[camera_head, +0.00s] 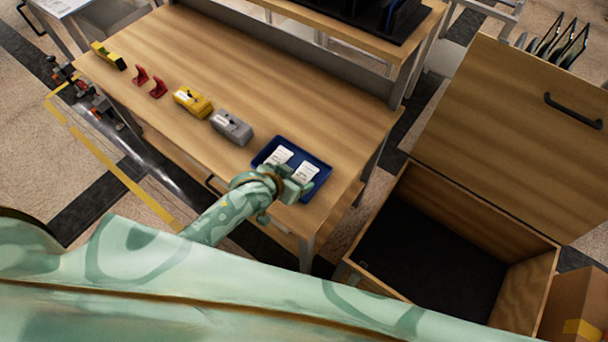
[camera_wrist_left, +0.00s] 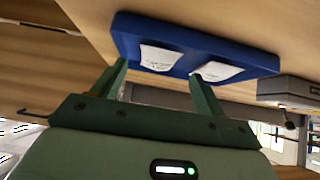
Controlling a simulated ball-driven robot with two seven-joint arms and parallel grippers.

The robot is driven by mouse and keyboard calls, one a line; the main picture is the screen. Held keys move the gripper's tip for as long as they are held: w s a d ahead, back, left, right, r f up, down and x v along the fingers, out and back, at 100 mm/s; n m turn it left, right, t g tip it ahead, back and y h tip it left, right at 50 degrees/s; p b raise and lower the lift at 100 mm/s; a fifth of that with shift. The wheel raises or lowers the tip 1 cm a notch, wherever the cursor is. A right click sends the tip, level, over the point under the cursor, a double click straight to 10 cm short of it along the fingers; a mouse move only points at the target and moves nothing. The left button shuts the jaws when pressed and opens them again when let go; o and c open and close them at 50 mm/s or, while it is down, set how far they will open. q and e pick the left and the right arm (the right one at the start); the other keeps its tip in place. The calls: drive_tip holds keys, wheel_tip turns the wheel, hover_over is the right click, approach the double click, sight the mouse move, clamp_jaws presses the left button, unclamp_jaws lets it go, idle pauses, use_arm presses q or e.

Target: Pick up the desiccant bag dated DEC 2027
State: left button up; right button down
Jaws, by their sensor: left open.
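A blue tray (camera_head: 310,153) lies on the right end of the wooden workbench with two white bags in it, a left bag (camera_head: 279,156) and a right bag (camera_head: 306,173). The print on both bags is too small to read, so I cannot tell which is dated DEC 2027. My left gripper (camera_head: 301,186) is at the tray's near edge, close to the right bag. In the left wrist view my left gripper (camera_wrist_left: 158,70) is open and empty, its fingers pointing toward the blue tray (camera_wrist_left: 190,38) and bags (camera_wrist_left: 160,58), (camera_wrist_left: 217,71). My right gripper is not in view.
A grey tool (camera_head: 232,127), a yellow tool (camera_head: 192,102) and red brackets (camera_head: 150,81) stand left of the tray on the workbench (camera_head: 230,65). A shelf edges the bench's back. An open wooden crate (camera_head: 430,245) stands on the floor at right.

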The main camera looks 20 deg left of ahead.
sight(301, 175)
use_arm(q)
drive_tip(key=b+x, duration=0.1)
drive_tip(key=x, duration=0.2)
drive_tip(key=shift+w+d+f, duration=0.2)
drive_tip(key=shift+d+f, duration=0.1)
drive_tip(key=shift+r, duration=0.1)
drive_tip(key=c, duration=1.1)
